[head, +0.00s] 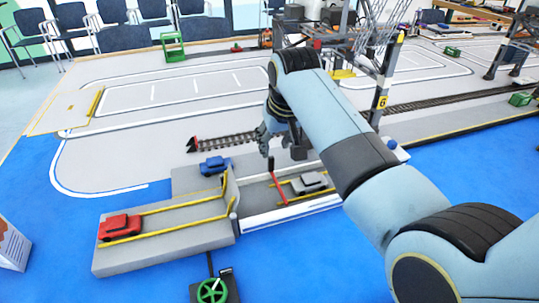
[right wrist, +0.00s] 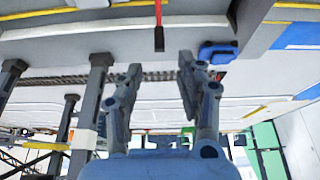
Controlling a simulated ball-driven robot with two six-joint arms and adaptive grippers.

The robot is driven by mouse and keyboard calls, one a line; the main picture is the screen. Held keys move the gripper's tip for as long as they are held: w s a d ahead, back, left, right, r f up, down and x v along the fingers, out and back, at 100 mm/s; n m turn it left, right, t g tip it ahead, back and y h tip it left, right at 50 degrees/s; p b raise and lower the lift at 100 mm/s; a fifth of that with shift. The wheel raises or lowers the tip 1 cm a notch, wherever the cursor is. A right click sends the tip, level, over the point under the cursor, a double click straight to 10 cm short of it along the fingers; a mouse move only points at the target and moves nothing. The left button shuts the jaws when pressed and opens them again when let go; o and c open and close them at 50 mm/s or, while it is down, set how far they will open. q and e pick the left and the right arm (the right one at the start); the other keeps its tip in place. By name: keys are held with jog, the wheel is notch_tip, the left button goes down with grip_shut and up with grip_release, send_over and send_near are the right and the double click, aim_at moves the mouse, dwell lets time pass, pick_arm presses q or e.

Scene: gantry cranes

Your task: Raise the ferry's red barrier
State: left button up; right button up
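The red barrier (head: 278,186) is a thin red bar on the grey ferry deck (head: 255,192), between the ramp side and a silver car (head: 309,182). Its dark end (head: 270,163) points up toward my right gripper (head: 274,141). In the right wrist view the barrier (right wrist: 158,14) comes in from the top, with its dark end just beyond the fingertips and roughly between them. My right gripper (right wrist: 158,72) is open and empty, and a gap shows between it and the barrier. My left gripper is not in view.
A blue car (head: 215,166) stands left of the barrier, and a red car (head: 120,227) is on the ramp with yellow rails. A green handwheel (head: 212,291) is in front. A crane leg (head: 381,92) rises behind my right arm. Train track (head: 238,141) lies behind the ferry.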

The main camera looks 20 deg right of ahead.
aim_at(271, 157)
jog(key=x, duration=0.5)
jog(key=shift+w+f+b, duration=0.1)
jog(key=shift+f+b, duration=0.25)
jog(key=shift+b, duration=0.05)
jog(key=shift+b+x, duration=0.3)
jog(key=shift+x, duration=0.85)
jog(key=shift+w+r, duration=0.1)
jog(key=c, duration=0.3)
grip_shut()
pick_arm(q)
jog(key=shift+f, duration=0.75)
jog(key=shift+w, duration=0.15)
